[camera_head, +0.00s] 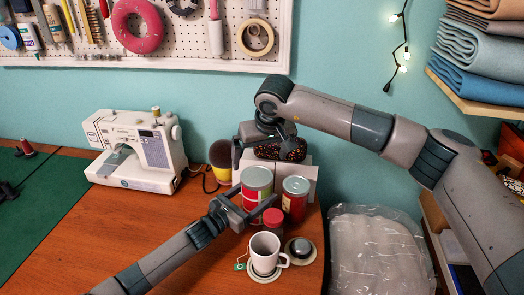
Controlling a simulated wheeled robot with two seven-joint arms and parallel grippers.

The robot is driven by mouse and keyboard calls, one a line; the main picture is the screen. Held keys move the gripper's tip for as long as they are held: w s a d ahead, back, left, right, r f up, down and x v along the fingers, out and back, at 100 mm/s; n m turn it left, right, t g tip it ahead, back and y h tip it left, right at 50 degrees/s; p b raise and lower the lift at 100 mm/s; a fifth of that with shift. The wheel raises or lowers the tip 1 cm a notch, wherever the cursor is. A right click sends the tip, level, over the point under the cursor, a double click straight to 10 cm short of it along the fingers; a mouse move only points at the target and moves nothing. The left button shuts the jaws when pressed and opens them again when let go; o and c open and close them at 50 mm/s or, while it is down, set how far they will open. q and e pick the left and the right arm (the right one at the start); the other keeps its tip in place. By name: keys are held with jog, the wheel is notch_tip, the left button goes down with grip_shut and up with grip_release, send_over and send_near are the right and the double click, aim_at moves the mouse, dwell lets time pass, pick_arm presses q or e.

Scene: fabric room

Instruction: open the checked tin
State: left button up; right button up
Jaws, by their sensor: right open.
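A tin with a grey lid (257,178) and a red and yellow body stands near the table's back right. A shorter red tin with a grey lid (296,186) stands to its right. The pattern on both is too small to tell which is checked. My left gripper (252,203) reaches in from the lower left, its fingers on either side of the taller tin's body; I cannot tell whether they touch it. My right gripper (264,157) is open and empty, pointing down above and behind the taller tin, its fingers wide apart. Both lids look seated.
A small red-topped jar (273,218), a white mug (264,251) on a coaster and a dark round item (299,246) stand in front. A white box (304,172) with a dark speckled thing (282,150) is behind. A sewing machine (140,150) stands left.

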aim_at(256, 175)
jog(key=x, duration=0.8)
jog(key=c, duration=1.3)
jog(key=shift+o, duration=0.2)
jog(key=shift+r, duration=0.45)
jog(key=shift+r, duration=0.35)
jog(key=shift+r, duration=0.35)
